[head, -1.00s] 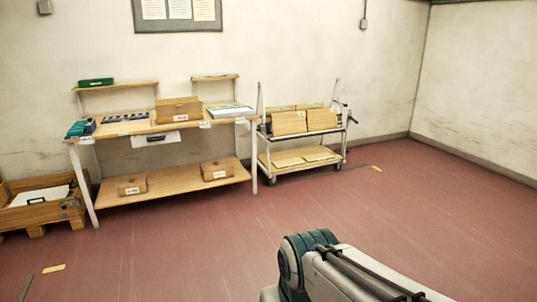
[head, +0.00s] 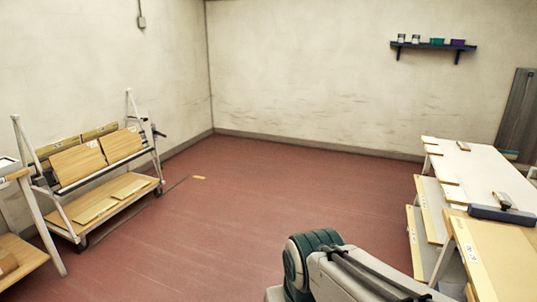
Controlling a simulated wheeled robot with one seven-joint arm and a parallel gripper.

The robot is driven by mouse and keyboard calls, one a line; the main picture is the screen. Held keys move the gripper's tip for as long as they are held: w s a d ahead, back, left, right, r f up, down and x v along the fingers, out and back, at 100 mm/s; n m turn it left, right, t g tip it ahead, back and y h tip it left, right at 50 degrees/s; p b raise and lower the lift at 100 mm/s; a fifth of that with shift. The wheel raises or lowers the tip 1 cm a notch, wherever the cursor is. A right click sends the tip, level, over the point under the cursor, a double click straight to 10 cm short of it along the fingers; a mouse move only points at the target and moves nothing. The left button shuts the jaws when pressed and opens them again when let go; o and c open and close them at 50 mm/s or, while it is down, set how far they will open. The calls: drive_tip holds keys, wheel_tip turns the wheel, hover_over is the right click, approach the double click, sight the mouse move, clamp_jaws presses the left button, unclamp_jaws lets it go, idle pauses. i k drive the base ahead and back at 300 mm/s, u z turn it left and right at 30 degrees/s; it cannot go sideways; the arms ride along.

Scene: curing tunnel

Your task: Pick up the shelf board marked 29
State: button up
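Several wooden boards stand on a wheeled cart (head: 62,218) at the left. Two larger boards lean on its upper level, a left board (head: 78,162) and a right board (head: 121,145). Narrow parts of more boards show behind them. Flat boards (head: 97,211) lie on the lower level. Small pale labels show on some boards, but I cannot read a number 29 on any. Part of my arm shows at the bottom centre. My gripper is outside the picture.
A workbench end (head: 22,177) stands left of the cart. At the right are a white-topped table (head: 485,163) and a nearer wooden table (head: 500,260). A blue wall shelf (head: 432,46) holds small containers. The red floor (head: 270,200) between is clear.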

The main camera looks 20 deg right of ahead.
sight(500, 263)
drive_tip(key=z, duration=0.8)
drive_tip(key=i, duration=0.8)
drive_tip(key=z, duration=0.6)
